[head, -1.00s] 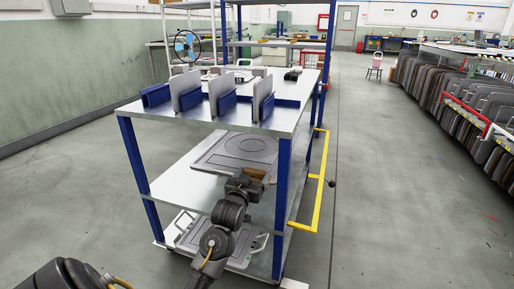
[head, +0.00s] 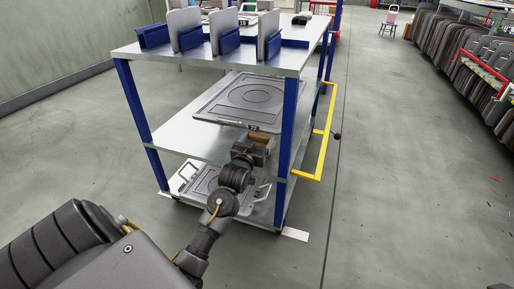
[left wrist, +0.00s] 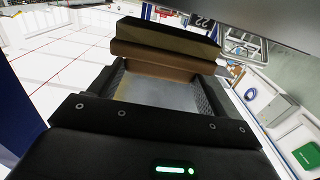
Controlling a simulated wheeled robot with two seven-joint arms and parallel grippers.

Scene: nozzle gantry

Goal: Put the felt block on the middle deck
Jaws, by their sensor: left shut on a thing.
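My left gripper (head: 256,148) is shut on the brown felt block (head: 260,137). In the head view they appear over the front right part of the middle deck (head: 185,133), a bare silver shelf of the blue-posted cart. Whether the block touches the deck cannot be told. In the left wrist view the block (left wrist: 165,62) sits across the far end between the dark fingers, with a brown face and a darker upper part. My right gripper is not in view.
A grey panel with a circular mark (head: 252,97) lies at the back of the middle deck. The top deck (head: 225,64) with blue dividers is above; a blue post (head: 290,135) stands right of the gripper. Another grey panel (head: 206,181) lies on the lower deck. The deck's left part is clear.

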